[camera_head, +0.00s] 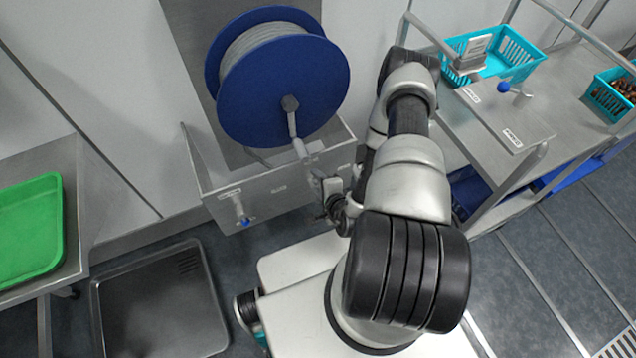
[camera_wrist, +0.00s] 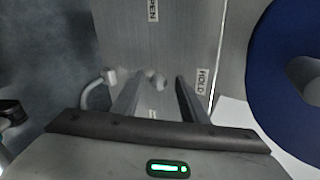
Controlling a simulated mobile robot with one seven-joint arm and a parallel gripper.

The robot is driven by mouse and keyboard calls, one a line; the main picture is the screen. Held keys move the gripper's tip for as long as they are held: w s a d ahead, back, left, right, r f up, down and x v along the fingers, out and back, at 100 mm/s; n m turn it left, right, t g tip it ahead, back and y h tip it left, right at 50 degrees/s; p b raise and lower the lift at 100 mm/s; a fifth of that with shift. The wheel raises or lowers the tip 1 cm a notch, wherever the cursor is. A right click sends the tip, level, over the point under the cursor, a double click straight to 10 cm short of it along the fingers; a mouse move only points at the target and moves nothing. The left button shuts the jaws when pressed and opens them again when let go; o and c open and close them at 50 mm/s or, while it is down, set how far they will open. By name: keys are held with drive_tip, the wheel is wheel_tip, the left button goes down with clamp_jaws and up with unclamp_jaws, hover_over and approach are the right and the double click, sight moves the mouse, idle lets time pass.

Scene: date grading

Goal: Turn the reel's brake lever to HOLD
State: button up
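The reel (camera_head: 330,85) is a blue-flanged drum wound with grey hose, above a grey metal housing (camera_head: 265,205). My gripper (camera_wrist: 160,78) is in front of this housing in the wrist view, its two dark fingers apart. A small pale metal piece (camera_wrist: 158,82) shows between the fingertips, and a curved grey bar (camera_wrist: 92,92) lies left of them; they may be parts of the brake lever. Contact cannot be told. The HOLD label (camera_wrist: 202,81) is right of the fingers, and the OPEN label (camera_wrist: 153,10) is at the top. In the head view my arm partly hides this area.
A cart at the right carries turquoise baskets (camera_head: 520,58) and another blue-knobbed lever (camera_head: 503,87). A green tray (camera_head: 30,225) is on a table at left. A grey floor tray (camera_head: 160,305) lies below.

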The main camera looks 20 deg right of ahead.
drive_tip(key=shift+s, duration=0.15)
drive_tip(key=v, duration=1.2)
drive_tip(key=shift+p, duration=0.4)
